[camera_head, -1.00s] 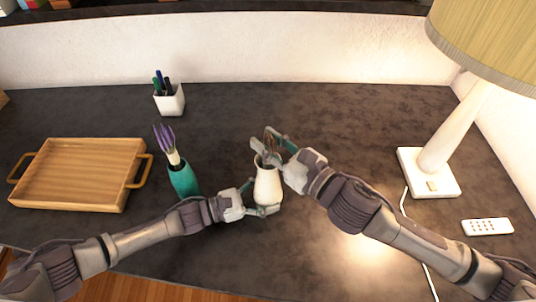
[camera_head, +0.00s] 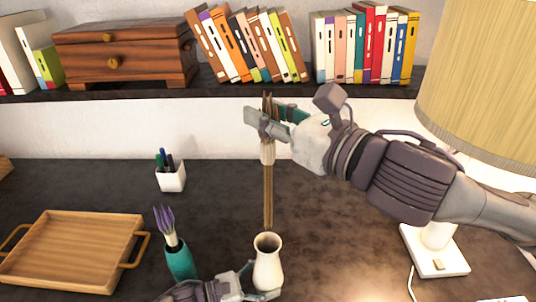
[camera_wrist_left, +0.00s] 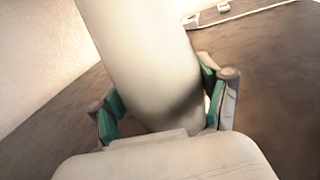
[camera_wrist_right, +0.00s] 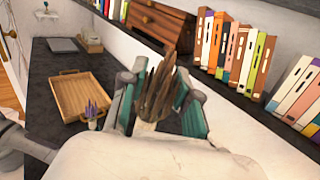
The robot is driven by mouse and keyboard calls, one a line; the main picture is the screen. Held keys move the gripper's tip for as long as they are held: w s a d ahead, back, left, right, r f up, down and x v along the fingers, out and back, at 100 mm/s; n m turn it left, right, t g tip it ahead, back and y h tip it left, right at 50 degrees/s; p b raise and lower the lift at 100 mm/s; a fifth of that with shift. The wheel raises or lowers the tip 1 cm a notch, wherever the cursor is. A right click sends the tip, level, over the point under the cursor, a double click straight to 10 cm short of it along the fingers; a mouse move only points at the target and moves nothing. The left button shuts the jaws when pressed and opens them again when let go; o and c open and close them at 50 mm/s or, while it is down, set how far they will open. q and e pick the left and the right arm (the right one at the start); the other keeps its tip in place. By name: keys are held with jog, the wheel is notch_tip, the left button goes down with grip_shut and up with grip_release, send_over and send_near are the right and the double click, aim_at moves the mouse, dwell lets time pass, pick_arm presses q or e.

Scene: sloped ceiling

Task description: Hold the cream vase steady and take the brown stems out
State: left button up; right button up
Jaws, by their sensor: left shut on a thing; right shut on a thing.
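The cream vase (camera_head: 267,266) stands upright on the dark desk in the head view. My left gripper (camera_head: 262,294) is shut around its lower part, and the vase fills the left wrist view (camera_wrist_left: 140,60) between the green finger pads. The brown stems (camera_head: 268,195) hang upright above the vase, bound by a pale band near the top. Their lower ends are just above or at the vase mouth; I cannot tell exactly. My right gripper (camera_head: 267,124) is shut on the stems' upper part. The stems' brown tips show in the right wrist view (camera_wrist_right: 157,92).
A teal vase (camera_head: 180,262) with purple flowers stands close left of the cream vase. A wooden tray (camera_head: 70,252) is at left, a white pen cup (camera_head: 171,178) behind. The lamp (camera_head: 436,250) stands at right. A shelf with books (camera_head: 250,45) and a wooden chest (camera_head: 125,55) overhangs the back.

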aim_at(277, 98)
jog(key=shift+r, duration=1.6)
pick_arm(q)
jog(key=o, duration=1.5)
jog(key=shift+o, duration=0.2)
jog(key=v, duration=1.2)
